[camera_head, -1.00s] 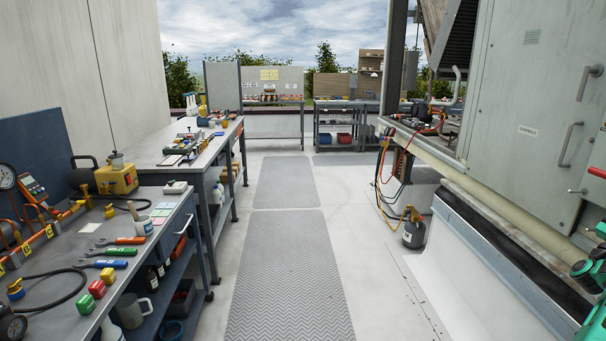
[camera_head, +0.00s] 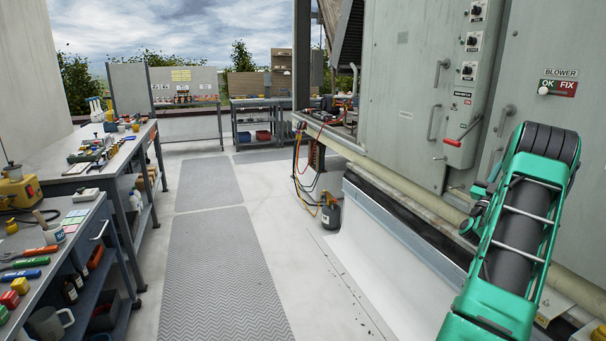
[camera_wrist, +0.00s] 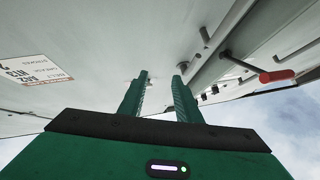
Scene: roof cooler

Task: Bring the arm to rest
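My gripper (camera_wrist: 160,77) shows in the wrist view with its two green fingers apart and nothing between them. It points at the pale grey panel of the cooler cabinet (camera_wrist: 85,35), and I cannot tell how far away that is. My green and black arm (camera_head: 515,225) rises at the right of the head view, in front of the cabinet. The gripper itself cannot be made out clearly there.
The grey cooler cabinet (camera_head: 403,95) has handles, switches and a red-ended lever (camera_head: 453,142), which also shows in the wrist view (camera_wrist: 276,76). Workbenches (camera_head: 100,160) with tools line the left. The matted walkway (camera_head: 225,270) is clear. A small tank (camera_head: 331,216) stands by the cooler.

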